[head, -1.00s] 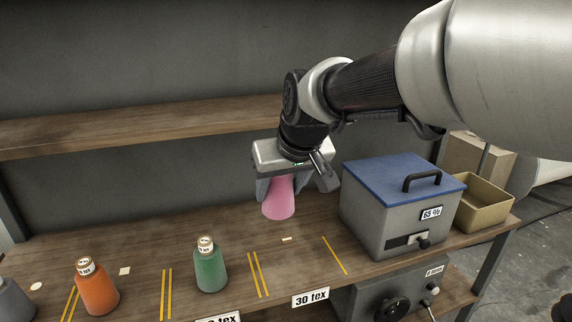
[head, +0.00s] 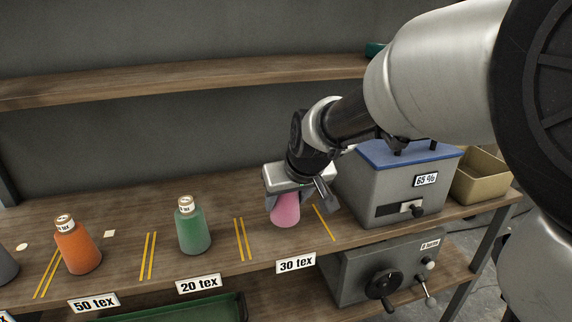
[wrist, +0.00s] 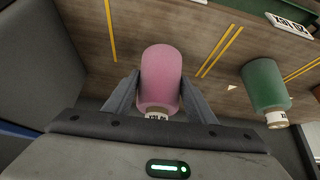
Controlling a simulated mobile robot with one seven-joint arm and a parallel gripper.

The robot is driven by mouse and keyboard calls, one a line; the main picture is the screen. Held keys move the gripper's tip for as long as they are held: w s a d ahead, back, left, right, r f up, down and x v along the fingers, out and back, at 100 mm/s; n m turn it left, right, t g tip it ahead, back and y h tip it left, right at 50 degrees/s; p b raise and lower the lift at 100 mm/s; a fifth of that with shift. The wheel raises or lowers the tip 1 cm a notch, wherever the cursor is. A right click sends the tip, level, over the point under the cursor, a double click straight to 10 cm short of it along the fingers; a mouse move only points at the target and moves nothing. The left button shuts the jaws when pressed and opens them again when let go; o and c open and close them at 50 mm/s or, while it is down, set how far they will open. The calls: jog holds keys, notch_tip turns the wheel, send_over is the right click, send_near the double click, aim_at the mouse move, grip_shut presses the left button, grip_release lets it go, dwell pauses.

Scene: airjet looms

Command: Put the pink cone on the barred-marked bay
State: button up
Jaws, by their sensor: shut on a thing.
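The pink cone (head: 285,209) is upright in my gripper (head: 291,192), which is shut on its upper part. In the wrist view the pink cone (wrist: 161,75) sits between the two fingers (wrist: 158,100). It is over or on the bay above the "30 tex" label (head: 296,263), between a double yellow line (head: 240,240) and a single yellow line (head: 324,223). I cannot tell whether its base touches the wooden shelf (head: 215,258). The small bar mark seen in this bay earlier is hidden now.
A green cone (head: 194,230) stands in the "20 tex" bay to the left, an orange cone (head: 76,248) further left. A grey box with blue lid (head: 400,190) stands close on the right, a tan bin (head: 480,178) beyond. An upper shelf (head: 180,81) runs behind.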

aim_at(288, 206)
jog(key=shift+f, duration=1.3)
jog(key=shift+f+b, duration=0.1)
jog(key=shift+b, duration=0.2)
jog(key=shift+f, duration=0.15)
jog(key=o, duration=1.2)
